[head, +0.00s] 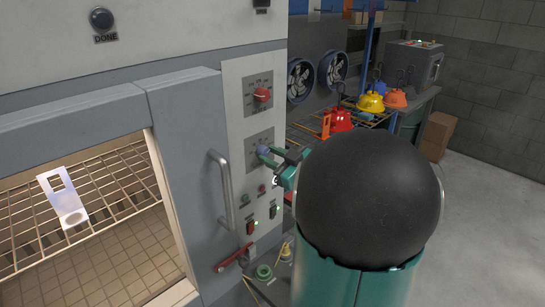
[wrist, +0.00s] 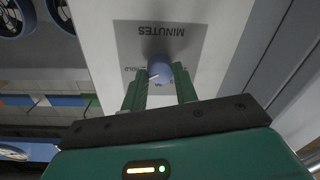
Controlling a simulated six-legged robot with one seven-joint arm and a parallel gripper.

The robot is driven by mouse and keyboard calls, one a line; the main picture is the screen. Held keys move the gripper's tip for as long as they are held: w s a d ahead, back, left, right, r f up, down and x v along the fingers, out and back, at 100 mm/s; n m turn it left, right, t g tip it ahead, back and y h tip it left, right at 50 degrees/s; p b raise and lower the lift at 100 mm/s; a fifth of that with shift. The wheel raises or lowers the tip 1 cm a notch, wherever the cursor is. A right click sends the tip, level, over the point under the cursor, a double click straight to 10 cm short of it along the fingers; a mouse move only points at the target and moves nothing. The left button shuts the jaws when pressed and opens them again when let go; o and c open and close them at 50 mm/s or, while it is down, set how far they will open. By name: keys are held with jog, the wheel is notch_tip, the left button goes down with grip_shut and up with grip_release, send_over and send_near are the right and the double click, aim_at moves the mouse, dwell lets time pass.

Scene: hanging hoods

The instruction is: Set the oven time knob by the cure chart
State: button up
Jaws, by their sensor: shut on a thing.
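The oven time knob is a blue-grey knob (head: 262,150) on a grey plate on the oven's control panel (head: 236,110). In the wrist view the knob (wrist: 161,75) stands below the word MINUTES, which reads upside down. A white pointer mark shows on its left side. My gripper (head: 270,154) reaches the knob from the right, and its two green fingers (wrist: 161,92) are shut on it, one on each side. The lower dial marks are partly hidden by the fingers. I cannot make out a cure chart.
A red knob (head: 262,95) sits on the plate above. Buttons and switches (head: 250,227) lie below. A vertical door handle (head: 222,190) stands close on the left. A pale part (head: 63,198) rests on the oven rack. Coloured hoods (head: 370,102) stand on a rack behind.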

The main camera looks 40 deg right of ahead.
jog(key=shift+n, duration=2.2)
jog(key=o, duration=1)
jog(key=shift+s, duration=0.15)
jog(key=s, duration=0.9)
jog(key=s+d, duration=0.1)
jog(key=s, duration=0.3)
jog(key=shift+s+r, duration=0.25)
jog(key=shift+s, duration=0.05)
